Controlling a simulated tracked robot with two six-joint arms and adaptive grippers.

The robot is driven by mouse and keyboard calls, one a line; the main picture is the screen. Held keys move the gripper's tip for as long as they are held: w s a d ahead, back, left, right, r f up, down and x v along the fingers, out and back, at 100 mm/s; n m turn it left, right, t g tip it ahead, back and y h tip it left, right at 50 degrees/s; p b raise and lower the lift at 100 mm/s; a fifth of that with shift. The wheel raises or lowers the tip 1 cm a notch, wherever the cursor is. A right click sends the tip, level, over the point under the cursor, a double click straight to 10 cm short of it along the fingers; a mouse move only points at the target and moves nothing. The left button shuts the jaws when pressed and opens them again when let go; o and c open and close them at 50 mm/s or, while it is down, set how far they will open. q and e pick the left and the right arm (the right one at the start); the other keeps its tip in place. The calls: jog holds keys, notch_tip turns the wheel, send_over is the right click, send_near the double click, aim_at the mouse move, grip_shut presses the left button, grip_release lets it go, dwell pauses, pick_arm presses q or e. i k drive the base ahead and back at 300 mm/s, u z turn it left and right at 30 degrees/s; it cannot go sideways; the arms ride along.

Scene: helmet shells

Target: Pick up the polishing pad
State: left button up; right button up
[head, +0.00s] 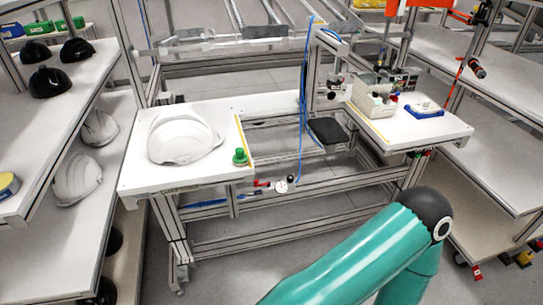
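I cannot tell for sure which thing is the polishing pad. A yellow round thing (8,185) with a darker top lies on the left shelf, cut off by the picture's left edge. A small green round piece (240,157) stands near the right edge of the workbench's left top. A blue piece with a white top (424,109) lies on the bench's right top. Neither gripper shows. A teal arm of mine (350,250) comes in from the bottom right, its dark joint in front of the bench's right side; its gripper is out of view.
A white helmet shell (182,139) lies on the workbench's left top (140,182). Black shells (48,81) and white shells (78,177) fill the left shelves. A pale box-like fixture (372,95) stands on the right top. Blue cable (303,90) hangs in the gap between.

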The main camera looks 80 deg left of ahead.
aim_at(240, 160)
jog(key=z, duration=0.15)
jog(key=i, duration=1)
jog(key=u, duration=1.4)
jog(key=i, duration=0.25)
jog(key=u, duration=2.55)
jog(key=k, duration=0.3)
jog(key=u, duration=0.35)
jog(key=i, duration=1.4)
jog(key=z, duration=0.45)
